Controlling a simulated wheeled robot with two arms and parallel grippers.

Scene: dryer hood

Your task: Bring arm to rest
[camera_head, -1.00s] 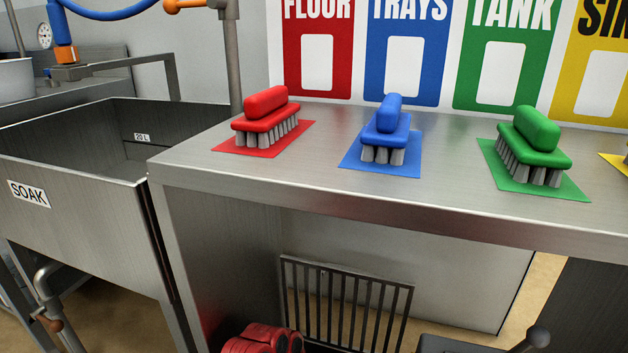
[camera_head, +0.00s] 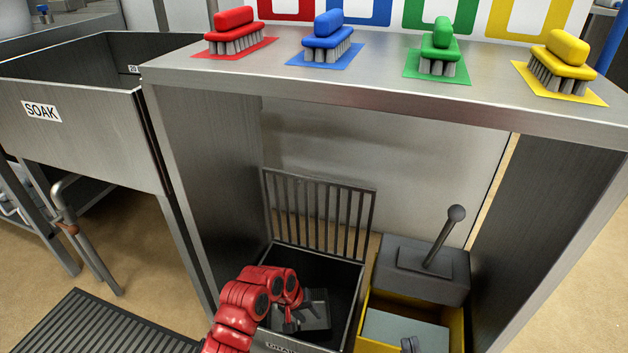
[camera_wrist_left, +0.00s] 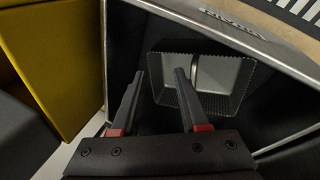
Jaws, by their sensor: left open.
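My left arm (camera_head: 237,310) is red and reaches down into the dark open box labelled DRAIN (camera_head: 351,320) under the counter. My left gripper (camera_head: 296,318) is at the end of that arm, low over the box; its tips are hard to make out there. In the left wrist view the two dark fingers of the left gripper (camera_wrist_left: 160,75) are apart with nothing between them.
Red (camera_head: 234,30), blue (camera_head: 327,36), green (camera_head: 439,46) and yellow (camera_head: 558,64) brushes sit on coloured mats on the steel counter. A yellow bin (camera_head: 455,327) and a grey block with a lever (camera_head: 422,268) stand right of the box. The SOAK sink (camera_head: 80,110) is left.

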